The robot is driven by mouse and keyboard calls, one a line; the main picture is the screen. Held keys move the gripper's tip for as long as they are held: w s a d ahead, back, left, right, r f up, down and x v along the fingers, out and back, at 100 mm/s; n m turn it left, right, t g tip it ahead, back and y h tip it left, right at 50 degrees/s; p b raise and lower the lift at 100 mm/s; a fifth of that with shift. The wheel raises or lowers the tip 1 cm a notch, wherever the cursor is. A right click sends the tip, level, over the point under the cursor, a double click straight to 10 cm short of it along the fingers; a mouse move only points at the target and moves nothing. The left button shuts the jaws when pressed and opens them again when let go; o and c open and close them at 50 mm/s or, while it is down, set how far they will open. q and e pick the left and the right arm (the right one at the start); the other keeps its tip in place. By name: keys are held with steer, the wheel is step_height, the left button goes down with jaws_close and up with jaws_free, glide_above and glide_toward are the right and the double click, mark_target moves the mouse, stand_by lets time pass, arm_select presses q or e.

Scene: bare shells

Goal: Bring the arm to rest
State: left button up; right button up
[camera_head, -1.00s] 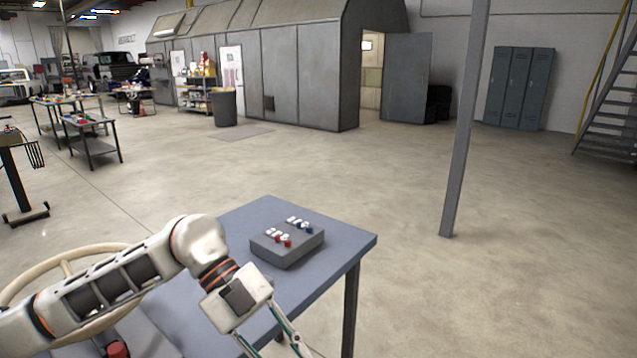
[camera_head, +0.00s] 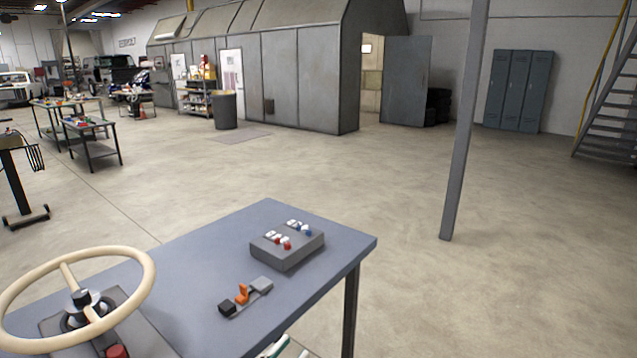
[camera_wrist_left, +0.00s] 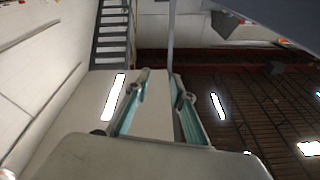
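My left gripper (camera_head: 285,348) shows only as a sliver of pale and green finger at the bottom edge of the head view, in front of the near side of the blue-grey table (camera_head: 200,258). In the left wrist view its two green-lined fingers (camera_wrist_left: 158,75) stand apart with nothing between them; the gripper is open and empty. Behind them are a wall, stairs and the ceiling. The rest of the left arm is out of the head view. My right gripper is in neither view.
On the table are a cream steering wheel (camera_head: 150,285), a grey box (camera_head: 288,255) with red and blue knobs, and a small orange lever switch (camera_head: 243,293). A grey post (camera_head: 465,130) stands right of the table.

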arm_select(q)
steer(key=s+a+f+n+g+y, duration=0.2)
steer(key=s+a+f+y, duration=0.1)
steer(key=f, duration=0.6)
steer(key=s+a+f+n+g+y, duration=0.2)
steer(key=s+a+f+y, duration=0.2)
steer(key=f, duration=0.5)
steer(key=s+a+f+n+g+y, duration=0.1)
steer(key=s+a+f+g+y, duration=0.1)
steer(key=s+a+f, duration=0.5)
step_height(320, 180, down, 3)
steer(key=shift+s+a+r+n+y, duration=0.2)
steer(key=shift+s+n+y, duration=0.2)
steer(key=shift+s+y, duration=0.5)
steer(key=shift+s+h, duration=0.15)
steer(key=shift+h, duration=0.15)
steer(key=shift+a, duration=0.1)
